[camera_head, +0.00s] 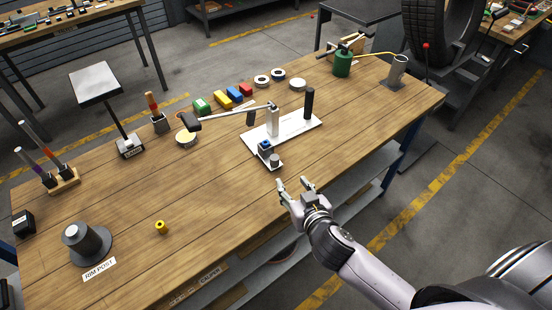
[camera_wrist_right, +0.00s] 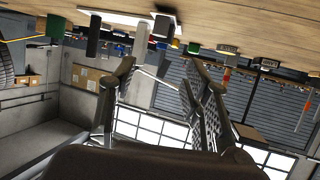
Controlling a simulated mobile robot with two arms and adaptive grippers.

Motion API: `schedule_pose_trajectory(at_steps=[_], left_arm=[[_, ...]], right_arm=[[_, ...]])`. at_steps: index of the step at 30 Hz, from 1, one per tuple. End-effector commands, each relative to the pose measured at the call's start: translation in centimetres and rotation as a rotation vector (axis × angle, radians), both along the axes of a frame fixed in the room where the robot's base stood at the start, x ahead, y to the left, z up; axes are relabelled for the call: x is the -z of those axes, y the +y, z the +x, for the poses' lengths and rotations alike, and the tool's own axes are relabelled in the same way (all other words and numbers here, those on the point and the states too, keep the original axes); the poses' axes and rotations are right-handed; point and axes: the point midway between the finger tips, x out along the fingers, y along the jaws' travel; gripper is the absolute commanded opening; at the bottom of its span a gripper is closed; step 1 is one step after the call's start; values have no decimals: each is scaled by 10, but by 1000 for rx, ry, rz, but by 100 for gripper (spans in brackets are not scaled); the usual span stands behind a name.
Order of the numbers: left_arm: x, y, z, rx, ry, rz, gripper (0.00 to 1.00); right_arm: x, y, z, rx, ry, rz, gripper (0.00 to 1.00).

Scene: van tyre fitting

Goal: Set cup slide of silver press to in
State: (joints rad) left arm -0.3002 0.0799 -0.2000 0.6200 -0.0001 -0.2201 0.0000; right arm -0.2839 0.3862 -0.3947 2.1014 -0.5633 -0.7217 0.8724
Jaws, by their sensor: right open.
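The silver press stands on a white base plate (camera_head: 298,131) in the middle of the wooden bench. It has a silver column (camera_head: 273,122), a black post (camera_head: 309,103) and a long lever arm with a dark head (camera_head: 192,123) reaching left. At the plate's front corner are a small blue block (camera_head: 265,147) and a grey cylinder (camera_head: 275,160); I cannot tell exactly which part is the cup slide. My right gripper (camera_head: 296,184) is open and empty at the bench's front edge, short of the cylinder and apart from it. My left gripper is not in view.
A rim post (camera_head: 85,243) and yellow piece (camera_head: 161,227) stand front left. Coloured blocks (camera_head: 235,95) and rings lie behind the press. A green can (camera_head: 342,63) stands at the back right. The bench right of the press is mostly clear.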

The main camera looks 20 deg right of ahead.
Motion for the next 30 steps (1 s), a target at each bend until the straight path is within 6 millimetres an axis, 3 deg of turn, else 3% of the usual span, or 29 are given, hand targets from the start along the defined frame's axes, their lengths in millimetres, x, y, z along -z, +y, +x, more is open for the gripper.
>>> schedule_pose_trajectory(at_steps=[18, 24, 30], left_arm=[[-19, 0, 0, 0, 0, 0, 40], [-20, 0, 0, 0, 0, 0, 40], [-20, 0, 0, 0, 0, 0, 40]], right_arm=[[45, -1, 111, 1, 2, -1, 44], [56, -2, 136, 1, 2, 0, 44], [61, -2, 147, 0, 2, 0, 44]])
